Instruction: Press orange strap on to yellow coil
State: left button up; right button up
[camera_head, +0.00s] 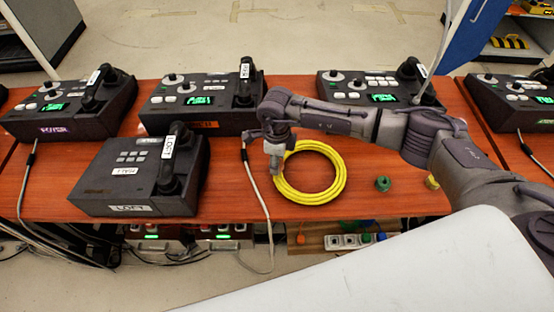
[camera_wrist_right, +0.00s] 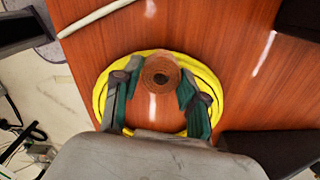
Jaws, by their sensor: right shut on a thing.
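The yellow coil (camera_head: 335,190) lies flat on the wooden table, right of its middle. It also shows as a ring in the right wrist view (camera_wrist_right: 216,97). My right gripper (camera_head: 275,165) points down over the coil's left side. In the right wrist view, the green-padded fingers of this gripper (camera_wrist_right: 158,82) are shut on the orange strap (camera_wrist_right: 160,73), a rolled brown-orange spiral. The strap appears over the far part of the ring there; I cannot tell whether it touches the coil. The gripper hides the strap in the head view. My left gripper is out of view.
A dark phone (camera_head: 140,177) stands left of the coil, and several more line the table's back edge. A pale cable (camera_head: 258,190) runs between phone and coil. Small green (camera_head: 383,183) and yellow (camera_head: 431,182) rolls sit on the right. Power strips lie below the table.

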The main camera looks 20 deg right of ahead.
jog(key=shift+f+b, duration=0.3)
jog(key=shift+f, duration=0.1)
dwell(0.6)
jog(key=o, duration=1.4)
jog(key=shift+c, duration=0.2)
jog(key=shift+r, duration=0.15)
jog(key=shift+r+p, duration=2.1)
jog(key=shift+r, duration=1.35)
